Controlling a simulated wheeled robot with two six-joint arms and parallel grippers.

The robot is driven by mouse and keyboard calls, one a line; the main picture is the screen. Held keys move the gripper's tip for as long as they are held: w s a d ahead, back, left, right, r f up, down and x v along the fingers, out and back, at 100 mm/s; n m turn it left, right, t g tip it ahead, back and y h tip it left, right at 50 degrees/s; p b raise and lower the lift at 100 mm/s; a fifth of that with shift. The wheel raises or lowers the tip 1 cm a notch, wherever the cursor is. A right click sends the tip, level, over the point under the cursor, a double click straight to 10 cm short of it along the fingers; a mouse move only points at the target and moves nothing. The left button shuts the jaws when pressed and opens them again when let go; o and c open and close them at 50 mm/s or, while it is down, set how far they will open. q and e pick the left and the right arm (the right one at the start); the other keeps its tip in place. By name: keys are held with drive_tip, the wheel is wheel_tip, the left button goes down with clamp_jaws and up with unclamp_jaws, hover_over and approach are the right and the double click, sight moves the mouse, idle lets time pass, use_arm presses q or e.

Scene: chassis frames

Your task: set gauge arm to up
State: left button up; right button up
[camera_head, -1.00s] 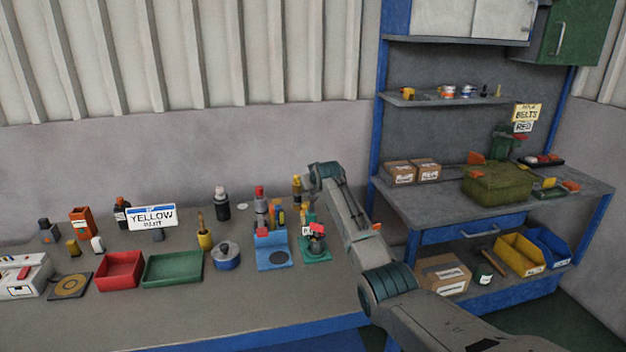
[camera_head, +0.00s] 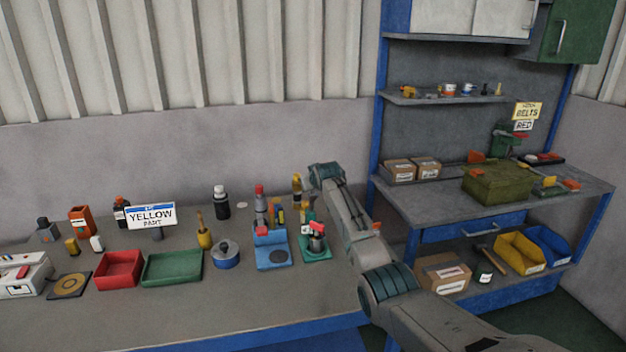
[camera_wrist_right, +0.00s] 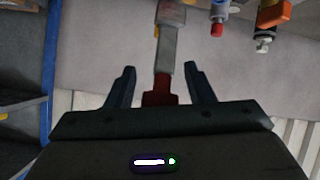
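A small fixture on a green base (camera_head: 316,254) stands near the right end of the workbench, with a grey body and a red part (camera_head: 317,228) on top. I take it to be the gauge, but its arm's position is too small to tell. My right arm comes in from the lower right and bends beside it; the gripper is not clear in the head view. In the right wrist view, my right gripper (camera_wrist_right: 160,74) is open, its two fingers apart. A grey bar with a red end (camera_wrist_right: 160,92) shows between the fingers, with gaps on both sides. The left gripper is not in view.
A blue fixture (camera_head: 271,257) stands just left of the green base, with bottles behind it. A blue pot (camera_head: 225,256), a green tray (camera_head: 172,269) and a red tray (camera_head: 118,271) lie further left. The bench front (camera_head: 220,312) is clear. A blue-framed shelf stands right.

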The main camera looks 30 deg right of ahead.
drive_tip(key=shift+s+r, duration=0.2)
drive_tip(key=shift+r, duration=0.15)
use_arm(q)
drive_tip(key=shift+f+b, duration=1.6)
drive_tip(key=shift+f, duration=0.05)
use_arm(e)
drive_tip(key=v, duration=1)
drive_tip(key=shift+f, duration=0.15)
drive_tip(key=shift+s, duration=0.1)
